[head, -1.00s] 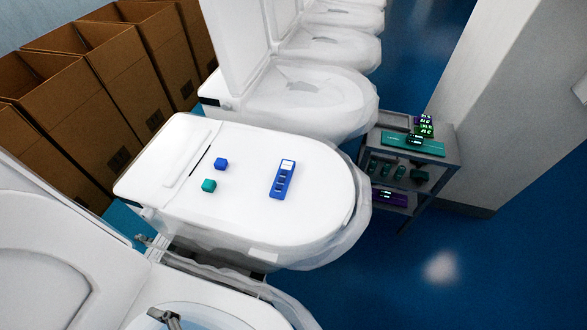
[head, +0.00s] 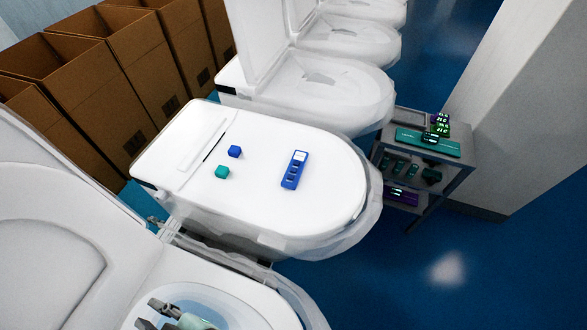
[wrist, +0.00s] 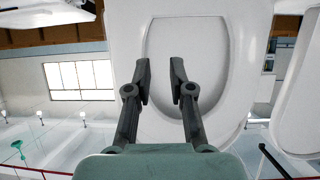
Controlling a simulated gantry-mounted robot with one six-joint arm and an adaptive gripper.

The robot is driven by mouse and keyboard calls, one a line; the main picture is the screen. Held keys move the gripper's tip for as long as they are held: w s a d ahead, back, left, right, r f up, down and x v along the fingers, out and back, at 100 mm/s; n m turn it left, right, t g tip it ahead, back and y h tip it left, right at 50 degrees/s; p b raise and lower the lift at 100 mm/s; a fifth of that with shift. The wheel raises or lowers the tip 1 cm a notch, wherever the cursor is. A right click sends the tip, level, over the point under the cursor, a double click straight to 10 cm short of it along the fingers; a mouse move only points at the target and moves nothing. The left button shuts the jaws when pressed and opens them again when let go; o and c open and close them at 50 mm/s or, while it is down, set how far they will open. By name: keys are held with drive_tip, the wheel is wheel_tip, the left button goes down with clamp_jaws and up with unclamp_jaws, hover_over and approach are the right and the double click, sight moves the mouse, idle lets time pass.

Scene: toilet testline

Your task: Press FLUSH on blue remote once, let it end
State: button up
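The blue remote (head: 294,169) lies flat on the closed white lid of the middle toilet (head: 262,205), with a light panel at its far end and dark buttons below. Its button labels are too small to read. My gripper (head: 150,312) shows at the bottom edge of the head view, over the open bowl of the near toilet, well apart from the remote. In the wrist view my gripper (wrist: 161,85) has its two fingers apart with nothing between them. The remote does not show in the wrist view.
A grey cart (head: 455,180) with devices stands at the right. Cardboard boxes (head: 110,75) line the left. An open toilet (head: 310,90) stands behind.

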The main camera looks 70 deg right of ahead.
clamp_jaws()
idle(0.6)
idle(0.4)
drive_tip(key=w+d+r+m+g+h+p, duration=0.1)
drive_tip(key=w+d+m+p, duration=0.2)
drive_tip(key=d+p, duration=0.55)
drive_tip(key=w+d+m+g+h+p, duration=0.1)
drive_tip(key=w+d+m+g+p, duration=0.3)
drive_tip(key=d, duration=0.8)
drive_tip(key=s+d+m+p, duration=0.2)
drive_tip(key=s+d+p, duration=0.2)
drive_tip(key=d, duration=0.4)
drive_tip(key=s+d+f+m+p, duration=0.1)
drive_tip(key=s+d+p, duration=0.3)
drive_tip(key=d, duration=0.4)
drive_tip(key=s+d+f+m+h+p, duration=0.1)
drive_tip(key=s+d+m+p, duration=0.2)
drive_tip(key=d, duration=0.5)
drive_tip(key=s+p, duration=0.1)
drive_tip(key=p, duration=0.1)
drive_tip(key=shift+d+t+p, duration=0.25)
drive_tip(key=shift+t+p, duration=0.05)
drive_tip(key=shift+t, duration=0.1)
